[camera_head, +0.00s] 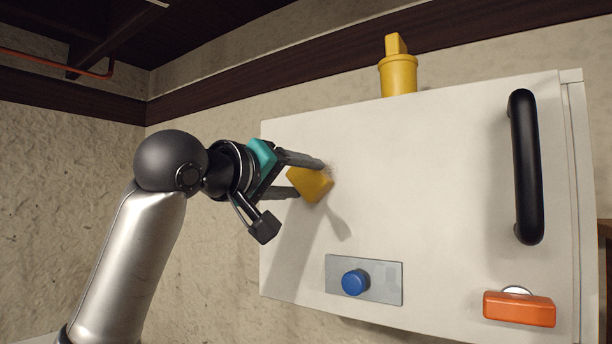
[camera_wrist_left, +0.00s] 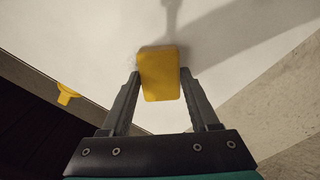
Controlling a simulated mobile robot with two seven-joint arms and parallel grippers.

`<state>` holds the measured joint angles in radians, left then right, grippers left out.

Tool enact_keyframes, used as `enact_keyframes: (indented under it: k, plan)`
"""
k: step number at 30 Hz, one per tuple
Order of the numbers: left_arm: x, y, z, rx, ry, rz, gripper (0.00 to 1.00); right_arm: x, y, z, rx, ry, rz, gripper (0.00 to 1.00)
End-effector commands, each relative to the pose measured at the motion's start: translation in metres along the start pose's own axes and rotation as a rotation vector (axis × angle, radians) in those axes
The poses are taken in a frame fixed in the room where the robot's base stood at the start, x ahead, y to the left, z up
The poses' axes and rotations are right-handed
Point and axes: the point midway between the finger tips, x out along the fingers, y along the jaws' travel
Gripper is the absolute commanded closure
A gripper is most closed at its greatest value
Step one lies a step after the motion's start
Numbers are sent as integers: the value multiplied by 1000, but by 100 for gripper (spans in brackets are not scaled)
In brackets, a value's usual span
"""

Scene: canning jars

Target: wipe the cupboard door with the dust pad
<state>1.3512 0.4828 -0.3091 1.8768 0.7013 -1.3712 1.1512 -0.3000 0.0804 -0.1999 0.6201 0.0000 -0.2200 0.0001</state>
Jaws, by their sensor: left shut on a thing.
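The dust pad (camera_head: 312,184) is a yellow block between the fingers of my left gripper (camera_head: 308,178). In the left wrist view the dust pad (camera_wrist_left: 161,76) sits between both fingertips of the left gripper (camera_wrist_left: 160,82). The gripper is shut on it. The cupboard door (camera_head: 430,180) is a white panel with a black handle (camera_head: 526,166) at its right. The pad is at the left part of the door, by a faint grey smudge (camera_head: 330,168). It looks close against the door, but I cannot tell for sure whether it touches. My right gripper is not in view.
A blue knob (camera_head: 355,282) on a grey plate (camera_head: 390,284) sticks out low on the door. An orange block-like part (camera_head: 519,309) is at the lower right. A yellow object (camera_head: 397,72) stands above the top edge. The door's middle is clear.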

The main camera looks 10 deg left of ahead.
Motion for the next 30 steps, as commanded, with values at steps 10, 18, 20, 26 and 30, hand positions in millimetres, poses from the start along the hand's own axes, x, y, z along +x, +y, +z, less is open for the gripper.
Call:
enact_keyframes:
  k: [10, 18, 20, 26, 30]
  plan:
    - [2, 13, 7, 0, -2, 4, 83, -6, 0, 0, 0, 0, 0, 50]
    - [1, 29, 23, 0, -2, 4, 83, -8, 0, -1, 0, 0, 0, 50]
    - [1, 30, 24, 0, -2, 4, 83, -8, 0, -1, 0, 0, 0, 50]
    - [1, 36, 30, 1, -3, 4, 83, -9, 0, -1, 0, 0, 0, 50]
    - [0, 45, 39, 2, -3, 6, 83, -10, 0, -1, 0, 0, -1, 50]
